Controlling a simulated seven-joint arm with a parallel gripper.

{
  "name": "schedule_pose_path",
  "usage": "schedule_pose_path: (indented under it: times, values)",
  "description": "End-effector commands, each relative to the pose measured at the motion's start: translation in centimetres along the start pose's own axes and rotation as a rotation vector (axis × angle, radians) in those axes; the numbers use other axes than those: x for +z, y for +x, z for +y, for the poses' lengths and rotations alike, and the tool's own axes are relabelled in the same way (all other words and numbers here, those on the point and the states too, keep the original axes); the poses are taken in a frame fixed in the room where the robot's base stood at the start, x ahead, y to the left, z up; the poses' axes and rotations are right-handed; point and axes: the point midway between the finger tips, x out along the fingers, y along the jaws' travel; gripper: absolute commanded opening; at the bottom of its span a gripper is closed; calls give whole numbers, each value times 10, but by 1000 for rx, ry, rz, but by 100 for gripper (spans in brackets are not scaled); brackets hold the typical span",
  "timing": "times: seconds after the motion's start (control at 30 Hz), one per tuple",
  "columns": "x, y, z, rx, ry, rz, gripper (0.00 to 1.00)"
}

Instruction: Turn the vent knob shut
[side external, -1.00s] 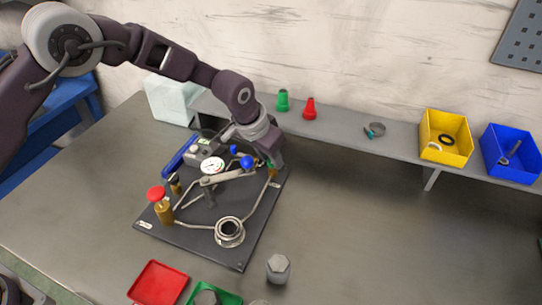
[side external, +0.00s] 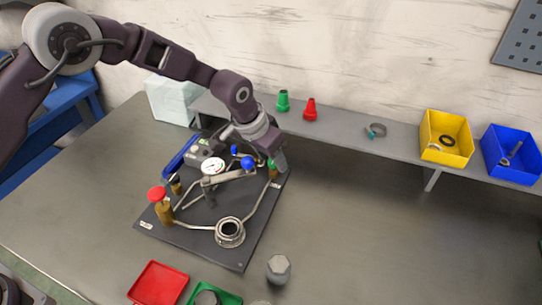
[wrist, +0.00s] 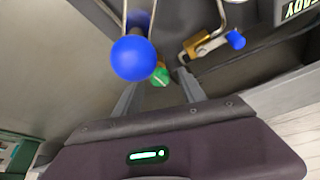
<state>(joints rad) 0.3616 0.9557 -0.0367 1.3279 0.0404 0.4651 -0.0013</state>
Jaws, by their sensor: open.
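A small green knob (side external: 271,164) tops a brass valve at the right back corner of the dark board (side external: 190,236). No label is readable to show which knob is the vent knob. My gripper (side external: 279,162) is at the green knob, pointing down at that corner. In the wrist view the green knob (wrist: 160,78) shows between the tips of my open gripper (wrist: 158,92), apparently without contact. A red knob (side external: 157,193) stands on a brass body at the board's left. How far the green knob is turned cannot be told.
Blue ball-ended levers (side external: 248,163) stand close to my gripper; one blue ball (wrist: 133,58) looms large in the wrist view. A gauge (side external: 213,167) and bent pipes crowd the board. A shelf (side external: 340,124) runs behind.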

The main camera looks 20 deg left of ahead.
Motion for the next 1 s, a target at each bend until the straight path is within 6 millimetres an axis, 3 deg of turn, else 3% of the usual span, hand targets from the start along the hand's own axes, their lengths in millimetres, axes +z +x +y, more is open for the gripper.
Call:
schedule_pose_path:
  times: [0.1,0.4,0.93,1.0]
  values:
    - [0,-8,0,0,0,0,48]
    - [-1,-64,0,0,0,2,48]
    - [0,-71,0,0,0,0,48]
    - [0,-82,-4,-4,-6,4,48]
